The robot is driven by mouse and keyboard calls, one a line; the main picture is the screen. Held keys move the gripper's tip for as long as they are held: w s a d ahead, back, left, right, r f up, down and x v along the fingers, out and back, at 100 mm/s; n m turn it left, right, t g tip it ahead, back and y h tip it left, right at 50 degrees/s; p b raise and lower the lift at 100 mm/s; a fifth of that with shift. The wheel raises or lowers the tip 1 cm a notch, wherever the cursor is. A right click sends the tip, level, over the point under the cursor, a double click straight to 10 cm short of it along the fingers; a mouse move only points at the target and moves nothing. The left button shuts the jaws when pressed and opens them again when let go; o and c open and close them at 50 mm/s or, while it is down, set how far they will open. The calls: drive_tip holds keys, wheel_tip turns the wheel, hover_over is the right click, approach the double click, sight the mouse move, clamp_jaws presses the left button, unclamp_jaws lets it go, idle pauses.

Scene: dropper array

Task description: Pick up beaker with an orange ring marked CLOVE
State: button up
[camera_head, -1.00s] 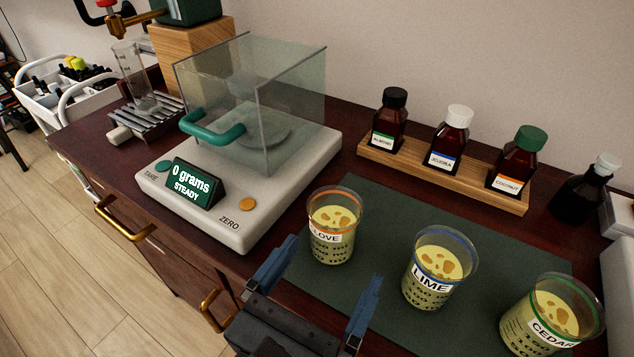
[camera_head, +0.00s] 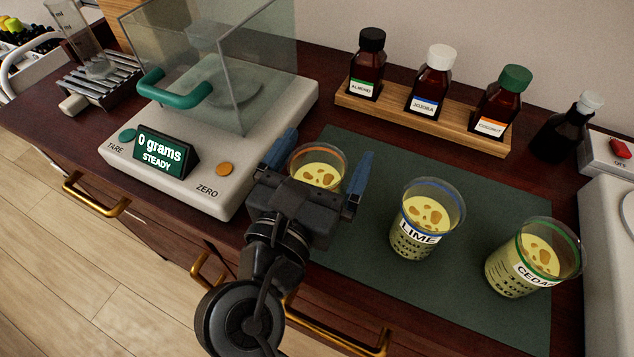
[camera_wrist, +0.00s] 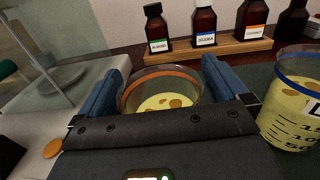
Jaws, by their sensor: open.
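The beaker with an orange ring (camera_head: 318,168) stands on the dark green mat (camera_head: 468,200), with pale yellow liquid and brown-orange flecks inside. My gripper (camera_head: 318,165) is open, its two blue fingers on either side of this beaker. The gripper body hides the beaker's lower part and its label. In the wrist view, the orange-ringed rim (camera_wrist: 161,92) lies between the two blue fingers (camera_wrist: 163,88), with the near side hidden by the gripper body. I cannot tell whether either finger touches the glass.
The blue-ringed LIME beaker (camera_head: 426,220) stands right of my gripper, and the green-ringed CEDAR beaker (camera_head: 532,258) farther right. The balance (camera_head: 205,170) with its glass shield is close on the left. Several bottles stand on a wooden rack (camera_head: 420,118) behind.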

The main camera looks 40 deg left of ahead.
drive_tip(key=c, duration=1.2)
drive_tip(key=shift+c, duration=0.7)
drive_tip(key=shift+r, duration=0.2)
